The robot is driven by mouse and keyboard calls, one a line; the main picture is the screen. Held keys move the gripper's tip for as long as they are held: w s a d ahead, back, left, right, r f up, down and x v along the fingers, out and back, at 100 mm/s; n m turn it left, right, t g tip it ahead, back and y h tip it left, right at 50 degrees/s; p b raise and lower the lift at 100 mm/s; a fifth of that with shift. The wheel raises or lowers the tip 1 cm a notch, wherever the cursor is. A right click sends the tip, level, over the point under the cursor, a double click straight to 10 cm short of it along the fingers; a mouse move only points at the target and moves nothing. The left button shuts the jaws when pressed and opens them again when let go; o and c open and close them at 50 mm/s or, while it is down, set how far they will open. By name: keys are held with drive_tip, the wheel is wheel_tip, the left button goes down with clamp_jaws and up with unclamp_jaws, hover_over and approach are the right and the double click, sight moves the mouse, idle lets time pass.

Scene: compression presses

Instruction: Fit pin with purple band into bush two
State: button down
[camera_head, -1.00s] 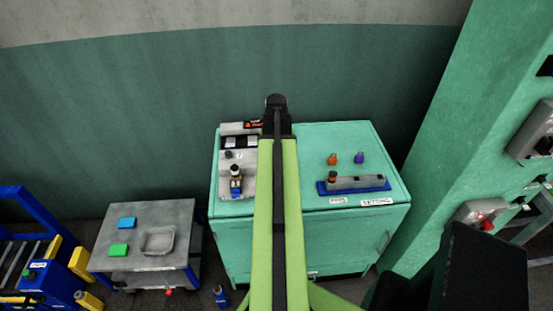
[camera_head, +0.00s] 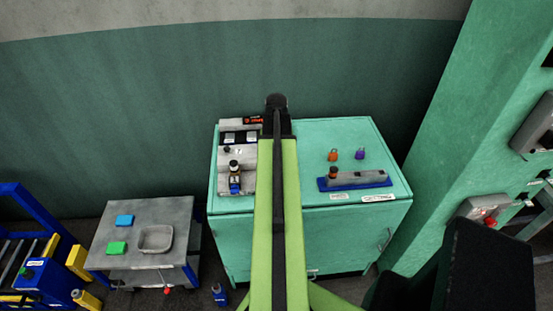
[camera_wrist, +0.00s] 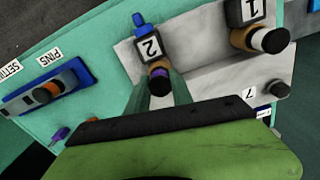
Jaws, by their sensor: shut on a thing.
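In the wrist view, my gripper (camera_wrist: 159,97) is shut on the pin with the purple band (camera_wrist: 160,75), with one finger on each side. The pin's black end faces the camera. The other end is at the tan ring of bush two (camera_wrist: 152,46), a dark block labelled 2. The pin looks lined up with the ring, but I cannot tell how deep it sits. In the head view my arm hides the gripper, this pin and bush two.
Bush one (camera_wrist: 240,13), labelled 1, holds a black-headed pin (camera_wrist: 275,40) with a white band. A blue pin rack (camera_head: 376,180) holds an orange-banded pin (camera_head: 333,172). Small orange (camera_head: 333,155) and purple (camera_head: 360,153) pieces stand behind it on the green cabinet (camera_head: 300,225).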

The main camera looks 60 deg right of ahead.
drive_tip(key=shift+f+b, duration=0.3)
drive_tip(key=shift+f, duration=0.1)
drive_tip(key=c, duration=1)
unclamp_jaws()
drive_tip(key=shift+c, duration=0.2)
drive_tip(key=shift+r, duration=0.1)
wheel_tip(320, 180, up, 17)
drive_tip(key=p, duration=1.7)
drive_tip(key=shift+r, duration=0.15)
